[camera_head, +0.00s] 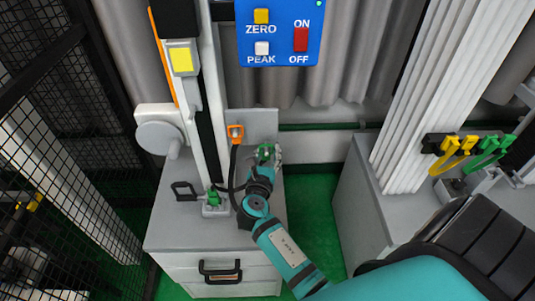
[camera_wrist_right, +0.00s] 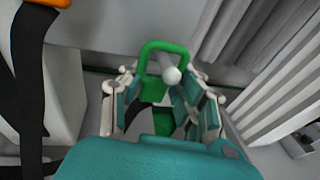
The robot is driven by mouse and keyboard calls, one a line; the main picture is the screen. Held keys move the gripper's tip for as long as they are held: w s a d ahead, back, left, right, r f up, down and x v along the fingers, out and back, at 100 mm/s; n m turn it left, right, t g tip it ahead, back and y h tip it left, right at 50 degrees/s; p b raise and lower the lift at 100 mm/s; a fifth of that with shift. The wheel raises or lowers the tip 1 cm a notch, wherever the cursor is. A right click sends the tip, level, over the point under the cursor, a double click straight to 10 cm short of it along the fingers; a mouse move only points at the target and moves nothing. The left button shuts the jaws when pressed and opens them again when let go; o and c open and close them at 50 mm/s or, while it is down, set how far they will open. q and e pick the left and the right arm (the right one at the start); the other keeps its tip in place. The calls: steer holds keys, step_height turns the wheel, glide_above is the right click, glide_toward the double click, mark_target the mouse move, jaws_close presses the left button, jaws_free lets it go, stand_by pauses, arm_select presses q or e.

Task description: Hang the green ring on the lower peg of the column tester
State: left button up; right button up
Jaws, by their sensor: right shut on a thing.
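The green ring (camera_wrist_right: 150,50) is a rounded loop on a green body, held between the fingers of my right gripper (camera_wrist_right: 163,105) in the wrist view. A pale peg (camera_wrist_right: 171,75) with a round end shows inside the loop's outline, near its right side. I cannot tell how far the peg passes through. In the head view my right gripper (camera_head: 267,165) is at the front of the grey upright plate (camera_head: 262,120), with the green ring (camera_head: 265,151) at its tip. The gripper hides most of the peg there. My left gripper is not in view.
An orange ring (camera_head: 235,131) on a black strap hangs at the plate's left side, close to my gripper. A green fitting (camera_head: 213,196) stands on the grey cabinet (camera_head: 180,235). Yellow clips (camera_head: 458,152) and green clips (camera_head: 489,152) hang at right. A mesh fence (camera_head: 60,150) stands left.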

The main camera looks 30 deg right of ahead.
steer(key=o, duration=0.7)
